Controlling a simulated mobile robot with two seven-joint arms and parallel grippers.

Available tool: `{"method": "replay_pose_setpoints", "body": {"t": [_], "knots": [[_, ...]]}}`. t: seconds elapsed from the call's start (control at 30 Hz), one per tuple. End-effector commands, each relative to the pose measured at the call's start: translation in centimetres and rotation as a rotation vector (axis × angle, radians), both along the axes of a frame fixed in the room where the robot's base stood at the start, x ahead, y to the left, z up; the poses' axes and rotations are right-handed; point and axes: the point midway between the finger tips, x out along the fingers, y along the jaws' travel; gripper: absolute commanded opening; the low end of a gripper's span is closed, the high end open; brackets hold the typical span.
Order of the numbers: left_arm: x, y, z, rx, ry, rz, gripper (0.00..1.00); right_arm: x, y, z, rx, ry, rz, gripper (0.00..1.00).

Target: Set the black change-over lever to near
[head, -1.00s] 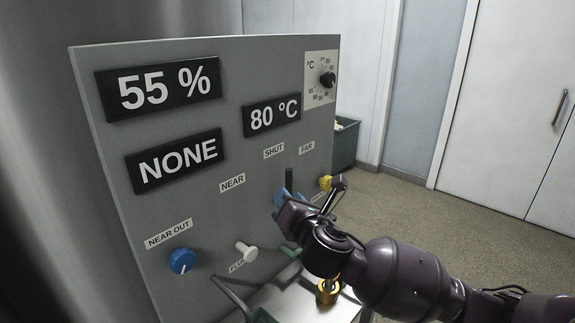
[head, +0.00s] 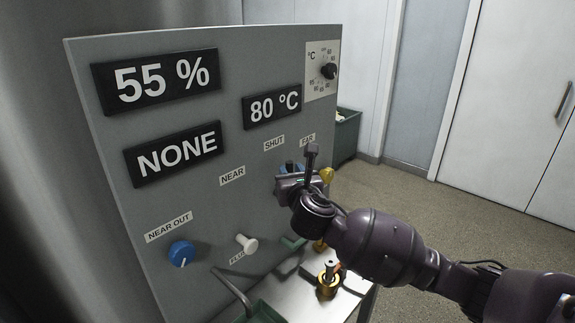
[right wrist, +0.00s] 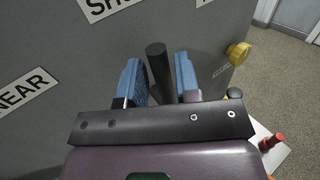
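The black change-over lever (right wrist: 160,72) is a dark rod standing out of the grey panel (head: 215,205). In the right wrist view it lies between the two blue fingertips of my right gripper (right wrist: 158,80). The fingers are apart, with the lever between them and no clear grip on it. In the head view my right gripper (head: 290,170) is at the panel below the SHUT label (head: 274,143) and hides most of the lever. The NEAR label (head: 232,176) is to the left and the FAR label (head: 307,140) to the right. My left gripper is not in view.
A yellow knob (head: 326,175) is just right of my right gripper. A white plunger knob (head: 246,243) and a blue NEAR OUT knob (head: 181,253) sit lower left. The displays read 55 %, NONE and 80 °C. A red-topped part (right wrist: 272,141) stands below the panel.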

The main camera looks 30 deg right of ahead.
Motion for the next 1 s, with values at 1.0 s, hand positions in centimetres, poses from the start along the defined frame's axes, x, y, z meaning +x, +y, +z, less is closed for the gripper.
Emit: {"method": "replay_pose_setpoints", "body": {"t": [1.0], "knots": [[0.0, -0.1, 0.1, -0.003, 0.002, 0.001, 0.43, 3.7, -0.9, 0.0, 0.001, 0.001, 0.000, 0.00]]}}
